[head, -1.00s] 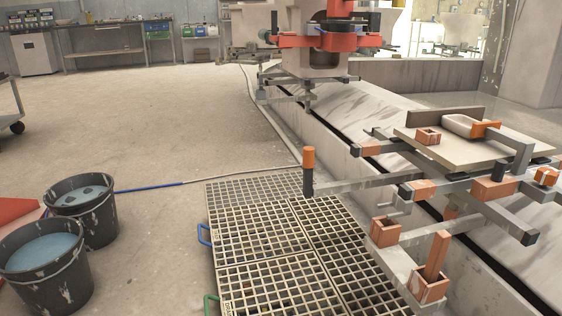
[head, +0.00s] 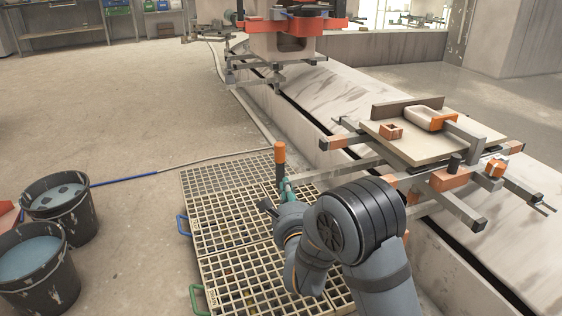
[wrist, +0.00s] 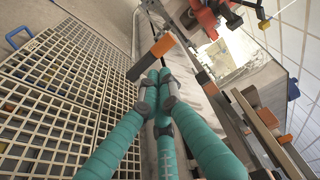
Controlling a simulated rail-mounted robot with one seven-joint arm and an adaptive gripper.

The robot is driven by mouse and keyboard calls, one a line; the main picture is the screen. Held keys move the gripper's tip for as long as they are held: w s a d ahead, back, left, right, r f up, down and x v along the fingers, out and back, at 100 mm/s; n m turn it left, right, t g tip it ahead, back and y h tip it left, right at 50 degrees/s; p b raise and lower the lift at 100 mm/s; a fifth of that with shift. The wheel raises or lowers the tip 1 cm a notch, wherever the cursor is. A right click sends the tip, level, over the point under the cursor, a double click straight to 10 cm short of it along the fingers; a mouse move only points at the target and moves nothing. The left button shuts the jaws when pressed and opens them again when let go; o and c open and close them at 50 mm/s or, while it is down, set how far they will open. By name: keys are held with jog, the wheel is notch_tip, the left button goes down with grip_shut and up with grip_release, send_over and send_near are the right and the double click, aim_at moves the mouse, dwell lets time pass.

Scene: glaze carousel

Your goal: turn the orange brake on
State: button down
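The orange brake (head: 280,153) is an upright lever with an orange upper end and a dark lower part, at the near left end of a grey rack arm. In the wrist view the brake (wrist: 162,45) shows its orange end and dark part just beyond and to the left of my fingertips. My gripper (head: 287,187) is beside the brake's lower dark part and overlaps it in the head view. In the wrist view my teal fingers (wrist: 158,78) converge with their tips together and nothing seen between them. I cannot tell whether they touch the brake.
The carousel rack (head: 460,205) carries a board (head: 400,150) with pottery pieces. Yellowish floor grates (head: 215,230) lie beneath the brake. Two black buckets (head: 58,212) stand at the left. A sloped concrete trough (head: 330,115) runs behind. Open floor lies at the upper left.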

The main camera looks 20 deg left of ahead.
aim_at(280, 157)
jog(key=b+x, duration=0.1)
jog(key=x, duration=1.1)
jog(key=shift+w+a+b, duration=0.15)
jog(key=shift+w+b, duration=0.15)
jog(key=shift+w, duration=0.05)
jog(key=shift+w+r, duration=0.1)
